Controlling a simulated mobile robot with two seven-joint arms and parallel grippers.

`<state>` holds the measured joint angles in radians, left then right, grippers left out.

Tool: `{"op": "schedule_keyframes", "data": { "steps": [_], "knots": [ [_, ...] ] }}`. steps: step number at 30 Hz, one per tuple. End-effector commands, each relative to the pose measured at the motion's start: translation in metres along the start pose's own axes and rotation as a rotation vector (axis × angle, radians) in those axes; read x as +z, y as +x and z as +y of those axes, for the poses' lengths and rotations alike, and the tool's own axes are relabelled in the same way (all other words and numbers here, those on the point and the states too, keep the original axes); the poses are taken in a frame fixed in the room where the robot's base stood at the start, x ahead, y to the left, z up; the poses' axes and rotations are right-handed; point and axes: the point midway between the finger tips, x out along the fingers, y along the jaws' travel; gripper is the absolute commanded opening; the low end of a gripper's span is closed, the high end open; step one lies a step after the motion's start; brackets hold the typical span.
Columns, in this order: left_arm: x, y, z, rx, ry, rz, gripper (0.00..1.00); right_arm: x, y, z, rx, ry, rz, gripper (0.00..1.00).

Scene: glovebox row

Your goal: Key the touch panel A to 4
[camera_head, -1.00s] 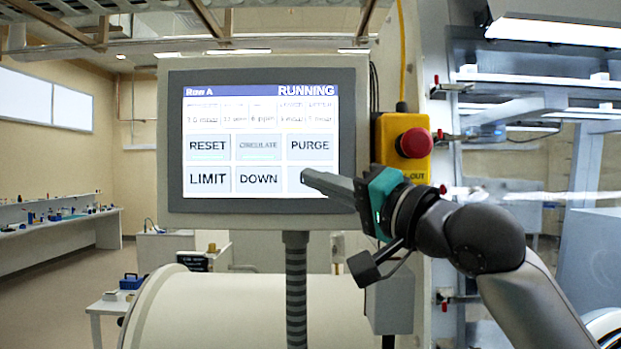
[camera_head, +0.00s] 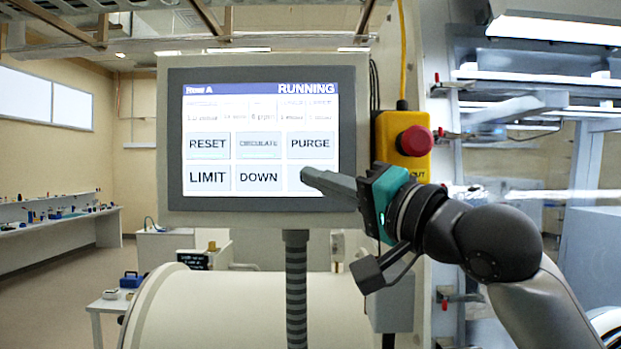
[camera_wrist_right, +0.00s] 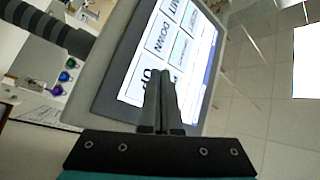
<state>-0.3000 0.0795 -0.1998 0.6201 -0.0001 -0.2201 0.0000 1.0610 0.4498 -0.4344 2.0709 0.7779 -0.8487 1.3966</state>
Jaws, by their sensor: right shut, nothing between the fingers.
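The touch panel (camera_head: 262,108) is headed "Row A" and "RUNNING". It shows buttons RESET, CIRCULATE, PURGE, LIMIT and DOWN (camera_head: 258,178); the small readings above them are too blurred to read. My right gripper (camera_head: 306,175) is shut and empty, its fingertips over the lower right button, hiding that label in the head view. In the right wrist view the panel (camera_wrist_right: 165,55) is seen at a slant, and my shut fingers (camera_wrist_right: 160,75) lie over the button marked UP (camera_wrist_right: 148,82). I cannot tell whether the tips touch the screen. My left gripper is not in view.
A red emergency stop button (camera_head: 414,142) on a yellow box (camera_head: 400,160) stands just right of the panel, close above my right wrist. A ribbed conduit (camera_head: 296,290) runs below the panel, in front of a large white cylinder (camera_head: 220,310).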

Motion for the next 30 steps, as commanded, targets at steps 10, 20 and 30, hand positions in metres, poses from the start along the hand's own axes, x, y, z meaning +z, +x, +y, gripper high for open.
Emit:
{"op": "schedule_keyframes", "data": {
  "steps": [10,20,30],
  "knots": [
    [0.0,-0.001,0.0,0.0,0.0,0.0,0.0,0.018,-0.024,-0.018,-0.002,-0.001,-0.001,0.0],
    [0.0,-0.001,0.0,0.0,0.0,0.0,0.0,0.024,-0.033,-0.024,-0.001,0.0,0.001,0.0],
    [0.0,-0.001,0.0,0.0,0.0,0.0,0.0,0.024,-0.033,-0.024,-0.001,0.0,0.001,0.0]
  ]
}}
